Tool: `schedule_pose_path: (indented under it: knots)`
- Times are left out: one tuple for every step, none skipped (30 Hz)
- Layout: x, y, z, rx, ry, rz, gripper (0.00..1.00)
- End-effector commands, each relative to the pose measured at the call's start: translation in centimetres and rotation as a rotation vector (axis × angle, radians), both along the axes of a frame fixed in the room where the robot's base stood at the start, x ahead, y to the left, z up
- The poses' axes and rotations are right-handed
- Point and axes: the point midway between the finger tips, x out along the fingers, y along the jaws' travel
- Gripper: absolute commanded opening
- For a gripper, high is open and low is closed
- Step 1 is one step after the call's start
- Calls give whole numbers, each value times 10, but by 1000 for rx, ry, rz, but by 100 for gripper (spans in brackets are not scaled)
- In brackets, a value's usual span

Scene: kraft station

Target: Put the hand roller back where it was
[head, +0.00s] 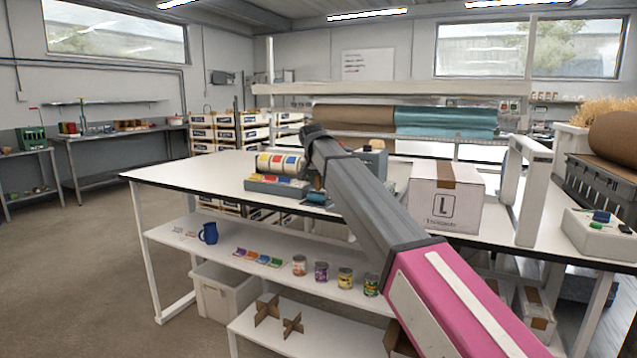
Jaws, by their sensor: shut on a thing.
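My gripper (314,184) is over the white worktable (210,168), beside the right end of a label-roll dispenser. It points down and is mostly hidden by my own arm. It is shut on what looks like the hand roller (316,198), a small dark piece with a blue part low at the jaws. Its full shape is hidden, and I cannot tell whether it touches the tabletop.
The dispenser (276,184) with coloured labels is close left of my gripper. A grey-blue device (374,163) and a white carton marked L (446,200) stand to the right. The tabletop's left part is clear. The lower shelf (178,232) holds a blue mug (209,233) and several cans.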

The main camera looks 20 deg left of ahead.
Motion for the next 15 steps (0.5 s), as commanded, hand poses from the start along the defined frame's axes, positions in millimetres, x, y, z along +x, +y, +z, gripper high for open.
schedule_pose_path:
  knots:
    - [0,0,-4,0,0,0,13]
    - [0,0,-5,0,-1,0,13]
    - [0,0,-5,0,-1,0,13]
    - [0,0,-5,0,-1,0,13]
    - [0,0,-5,1,-1,-1,13]
    - [0,0,-5,0,-1,0,13]
    - [0,0,-4,1,-1,-1,13]
    - [0,0,-5,1,-1,-1,13]
    - [0,0,-5,1,-1,-1,13]
    - [0,0,-6,1,-1,-1,13]
    - [0,0,-6,1,-1,-1,13]
    - [0,0,-7,1,-1,-1,13]
    - [0,0,-7,1,-1,-1,37]
    - [0,0,-7,1,-1,-1,46]
    - [0,0,-7,1,-1,-1,56]
